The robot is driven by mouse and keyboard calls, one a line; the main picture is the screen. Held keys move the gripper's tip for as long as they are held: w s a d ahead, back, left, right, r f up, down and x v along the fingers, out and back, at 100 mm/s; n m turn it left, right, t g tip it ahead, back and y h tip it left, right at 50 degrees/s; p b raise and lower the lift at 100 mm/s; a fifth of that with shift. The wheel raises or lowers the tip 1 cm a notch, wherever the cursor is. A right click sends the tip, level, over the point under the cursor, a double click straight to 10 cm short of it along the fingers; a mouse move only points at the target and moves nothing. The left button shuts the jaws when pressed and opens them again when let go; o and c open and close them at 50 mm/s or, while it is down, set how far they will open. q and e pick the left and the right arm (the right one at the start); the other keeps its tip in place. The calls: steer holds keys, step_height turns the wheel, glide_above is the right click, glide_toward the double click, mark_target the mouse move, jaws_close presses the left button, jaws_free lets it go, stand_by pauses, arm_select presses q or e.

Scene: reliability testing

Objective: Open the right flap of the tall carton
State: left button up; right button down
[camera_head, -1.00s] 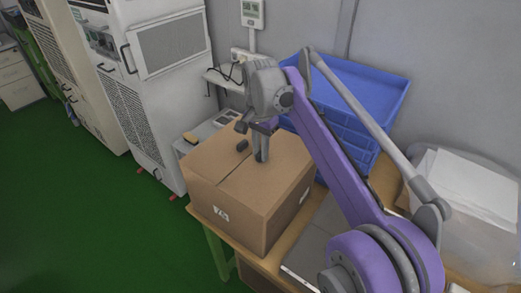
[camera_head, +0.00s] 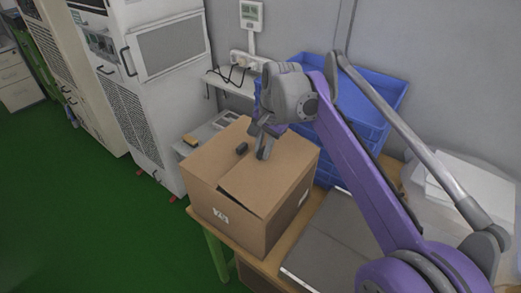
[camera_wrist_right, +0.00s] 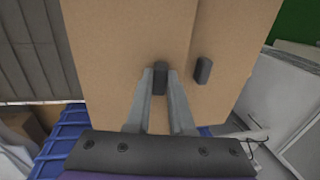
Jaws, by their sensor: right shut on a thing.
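The tall carton (camera_head: 287,212) stands at the table's left end, with two flaps on top. My right gripper (camera_head: 264,153) is over the right flap (camera_head: 288,158). In the right wrist view its two fingers are shut on the dark handle (camera_wrist_right: 160,78) of that flap. The right flap is slightly raised, with a dark gap along its front edge. The left flap (camera_head: 210,160) lies flat, and its own dark handle (camera_head: 242,148) is free; that handle also shows in the wrist view (camera_wrist_right: 203,71). My left gripper is not in view.
Blue crates (camera_head: 375,92) are stacked behind the carton at the right. A clear bin with white paper (camera_head: 450,180) stands farther right. A grey board (camera_head: 335,240) lies beside the carton. A wall shelf (camera_head: 232,84) and white cabinet (camera_head: 165,100) are behind left.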

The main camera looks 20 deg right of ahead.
steer(key=s+d+r+t+y, duration=0.2)
steer(key=s+d+t+y, duration=0.3)
steer(key=s+t, duration=0.1)
steer(key=s+d+r+t+y+b, duration=0.1)
steer(key=s+d+r+t+y, duration=0.1)
steer(key=s+d+t+y, duration=0.3)
steer(key=shift+s+d+r+t, duration=0.2)
steer(key=shift+s+r+t, duration=0.15)
steer(key=shift+s+t, duration=0.55)
steer(key=shift+s, duration=0.2)
steer(key=c, duration=0.8)
jaws_free()
steer(key=shift+w, duration=0.1)
steer(key=shift+d, duration=0.1)
